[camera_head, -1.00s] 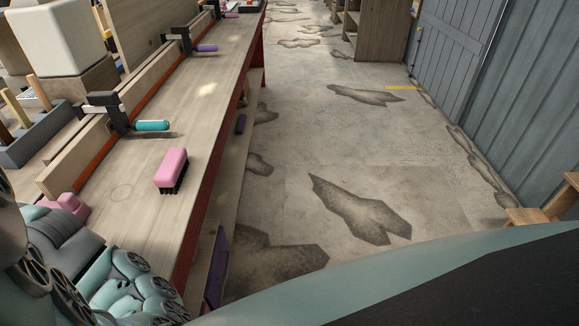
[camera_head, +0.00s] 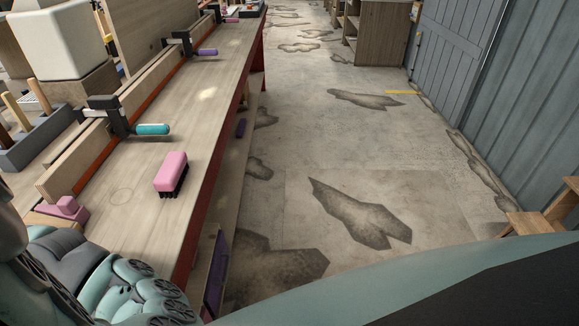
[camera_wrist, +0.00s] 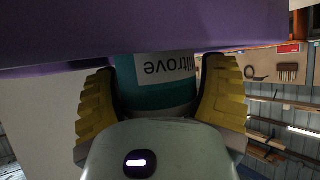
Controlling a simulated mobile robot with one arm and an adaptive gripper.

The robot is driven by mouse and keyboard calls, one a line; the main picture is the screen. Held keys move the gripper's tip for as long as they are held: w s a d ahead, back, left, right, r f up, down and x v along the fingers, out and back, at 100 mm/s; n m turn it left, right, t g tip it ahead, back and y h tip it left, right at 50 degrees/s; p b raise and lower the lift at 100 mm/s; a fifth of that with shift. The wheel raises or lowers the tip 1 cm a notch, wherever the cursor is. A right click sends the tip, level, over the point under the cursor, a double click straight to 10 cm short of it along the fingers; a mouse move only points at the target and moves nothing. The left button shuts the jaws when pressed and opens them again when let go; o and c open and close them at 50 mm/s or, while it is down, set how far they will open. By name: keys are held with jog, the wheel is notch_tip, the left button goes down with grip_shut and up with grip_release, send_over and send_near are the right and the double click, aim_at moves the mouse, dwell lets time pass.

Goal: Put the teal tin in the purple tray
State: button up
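The teal tin (camera_wrist: 158,97), with a white label band, is between the yellow fingers of my gripper (camera_wrist: 160,100) in the wrist view. Both fingers press against its sides, and its lettering appears upside down. A broad purple surface (camera_wrist: 140,30), which looks like the wall of the purple tray, crosses the top of the wrist view and covers one end of the tin. I cannot tell whether the tin is inside it or just beside it. My gripper and the tin do not show in the head view.
A long wooden bench (camera_head: 125,215) carries a pink brush (camera_head: 171,173) and clamps with teal (camera_head: 152,129) and purple (camera_head: 207,52) handles. A pink block (camera_head: 62,209) sits near my arm. A purple-faced panel (camera_head: 216,272) stands below the bench edge.

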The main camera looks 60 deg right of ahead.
jog(key=o, duration=0.3)
jog(key=shift+d, duration=0.1)
jog(key=shift+o, duration=0.2)
jog(key=shift+r, duration=0.15)
jog(key=v, duration=1.2)
